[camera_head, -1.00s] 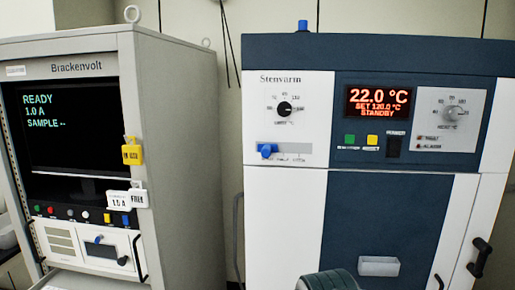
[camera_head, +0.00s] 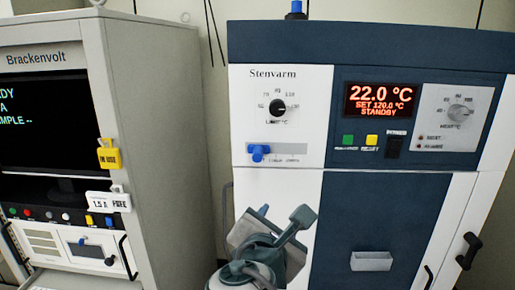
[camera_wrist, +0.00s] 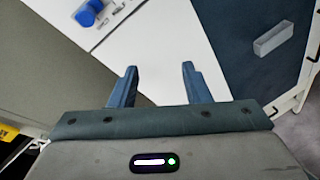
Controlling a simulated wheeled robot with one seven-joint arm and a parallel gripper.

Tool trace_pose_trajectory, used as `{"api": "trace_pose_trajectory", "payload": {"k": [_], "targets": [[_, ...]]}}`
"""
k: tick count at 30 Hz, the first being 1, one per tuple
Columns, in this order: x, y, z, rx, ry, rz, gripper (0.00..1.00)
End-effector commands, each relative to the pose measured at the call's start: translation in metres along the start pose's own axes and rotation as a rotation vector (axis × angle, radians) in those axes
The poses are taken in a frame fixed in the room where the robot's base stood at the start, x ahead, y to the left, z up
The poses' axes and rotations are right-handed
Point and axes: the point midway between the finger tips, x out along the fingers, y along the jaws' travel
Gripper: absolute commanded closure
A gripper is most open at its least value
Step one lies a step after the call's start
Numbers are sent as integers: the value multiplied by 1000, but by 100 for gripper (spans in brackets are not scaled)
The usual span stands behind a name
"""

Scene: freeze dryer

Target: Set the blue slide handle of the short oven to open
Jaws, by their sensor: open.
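The short oven is the white and dark blue Stenvarm unit (camera_head: 275,190). Its blue slide handle (camera_head: 258,152) sits at the left end of a grey horizontal track (camera_head: 290,149), below the left dial. The small print under the track is too blurred to read. The handle also shows at the top of the wrist view (camera_wrist: 89,13), up and left of my fingers. My gripper (camera_head: 283,213) is in front of the oven's white door, below the handle and apart from it. In the wrist view my gripper (camera_wrist: 159,70) is open and empty.
The grey Brackenvolt cabinet (camera_head: 160,150) stands at the left, with yellow and white tags on its edge. The oven has a display (camera_head: 380,101), dials, green and yellow buttons, and a black door handle (camera_head: 468,250).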

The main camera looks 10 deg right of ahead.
Motion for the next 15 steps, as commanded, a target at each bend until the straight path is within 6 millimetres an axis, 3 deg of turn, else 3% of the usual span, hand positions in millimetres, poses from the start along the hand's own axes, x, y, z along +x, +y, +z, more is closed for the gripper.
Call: {"api": "trace_pose_trajectory", "payload": {"k": [3,6,11,15], "targets": [[-18,35,20,-198,-90,135,57],[-28,52,29,-304,-149,203,57],[-32,64,33,-373,-190,245,57],[-15,68,34,-375,-190,244,57]]}}
